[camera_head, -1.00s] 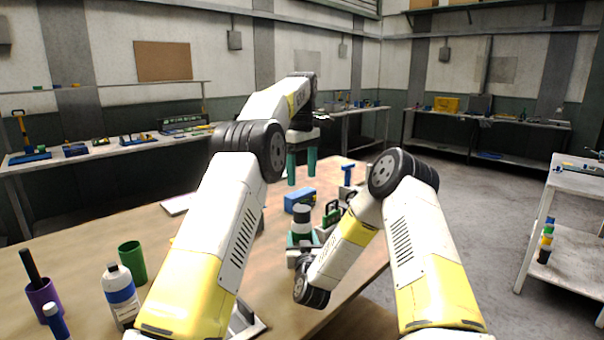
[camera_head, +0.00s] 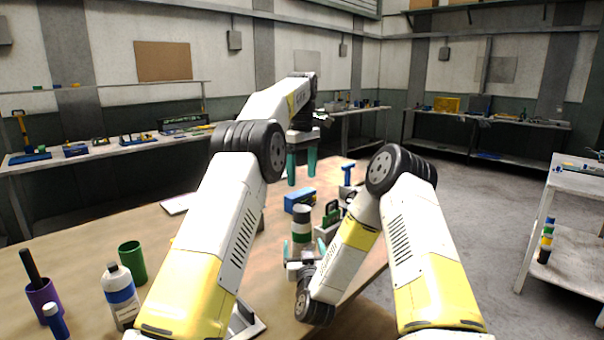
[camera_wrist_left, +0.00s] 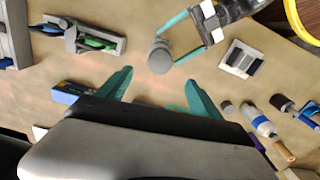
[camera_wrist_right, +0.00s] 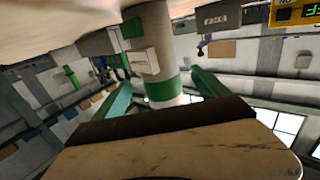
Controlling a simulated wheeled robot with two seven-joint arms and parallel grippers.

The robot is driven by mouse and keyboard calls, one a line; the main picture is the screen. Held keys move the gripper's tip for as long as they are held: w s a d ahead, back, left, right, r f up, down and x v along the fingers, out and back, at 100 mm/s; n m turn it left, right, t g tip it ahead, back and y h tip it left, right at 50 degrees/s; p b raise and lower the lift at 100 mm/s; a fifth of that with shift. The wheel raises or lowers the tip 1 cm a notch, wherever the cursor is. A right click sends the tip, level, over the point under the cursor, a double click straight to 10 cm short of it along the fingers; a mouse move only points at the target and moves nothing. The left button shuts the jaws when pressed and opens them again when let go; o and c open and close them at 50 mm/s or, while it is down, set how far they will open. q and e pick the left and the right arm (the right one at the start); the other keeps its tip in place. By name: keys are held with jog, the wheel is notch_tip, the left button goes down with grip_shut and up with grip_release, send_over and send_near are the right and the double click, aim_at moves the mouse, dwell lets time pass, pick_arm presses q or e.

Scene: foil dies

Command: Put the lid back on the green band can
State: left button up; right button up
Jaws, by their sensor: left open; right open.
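The green band can (camera_head: 302,228) stands upright on the table, pale with a green band. In the left wrist view its round grey top (camera_wrist_left: 160,57) shows from above; I cannot tell whether that is a lid. My right gripper (camera_head: 303,248) is open and low, its teal fingertips to either side of the can. In the right wrist view the can (camera_wrist_right: 155,40) shows between the spread fingers. My left gripper (camera_head: 301,168) is open and empty, pointing down above the table beyond the can. I cannot make out a separate lid.
A blue box (camera_head: 299,200) and a grey holder with green-handled items (camera_wrist_left: 80,38) stand close to the can. A green cup (camera_head: 132,262), a white bottle (camera_head: 121,297) and a purple cup (camera_head: 44,302) stand at the left. The table between these groups is mostly clear.

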jog(key=shift+s+d, duration=0.15)
jog(key=shift+s, duration=1.1)
